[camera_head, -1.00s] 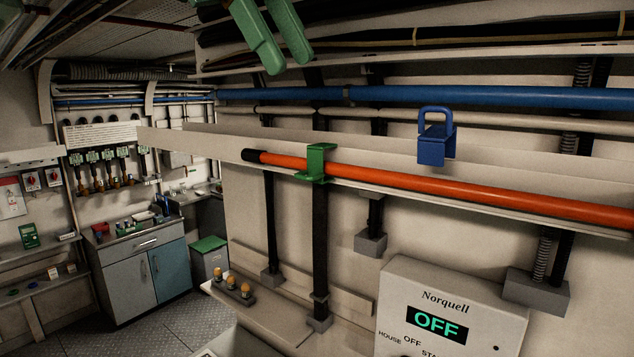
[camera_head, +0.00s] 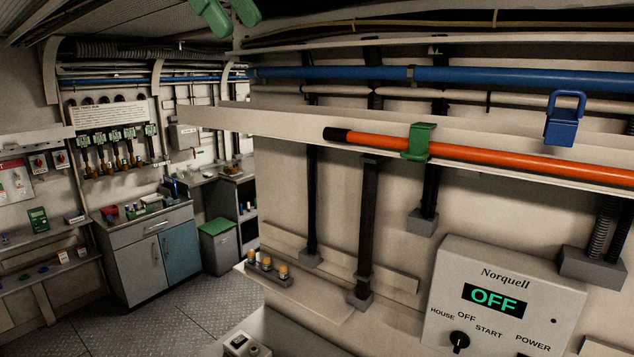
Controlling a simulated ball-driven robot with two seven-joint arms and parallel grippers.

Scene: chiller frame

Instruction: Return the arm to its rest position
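My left gripper (camera_head: 238,26) shows at the top edge, left of the middle, as two green fingers pointing down. A gap shows between the fingers, with nothing held in it. The rest of that arm is cut off by the top of the picture. The gripper hangs apart from the pipes, up and left of the orange pipe (camera_head: 495,155). A green clip (camera_head: 419,142) sits around the orange pipe near its black end. A blue lock-shaped piece (camera_head: 562,125) is at the beam, further right. My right gripper is out of the picture.
A blue pipe (camera_head: 480,78) runs along the wall above a pale beam (camera_head: 250,122). A Norquell control box (camera_head: 520,322) reading OFF is at lower right. A cabinet (camera_head: 147,262) and green-lidded bin (camera_head: 218,245) stand at left. Floor (camera_head: 185,310) between is clear.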

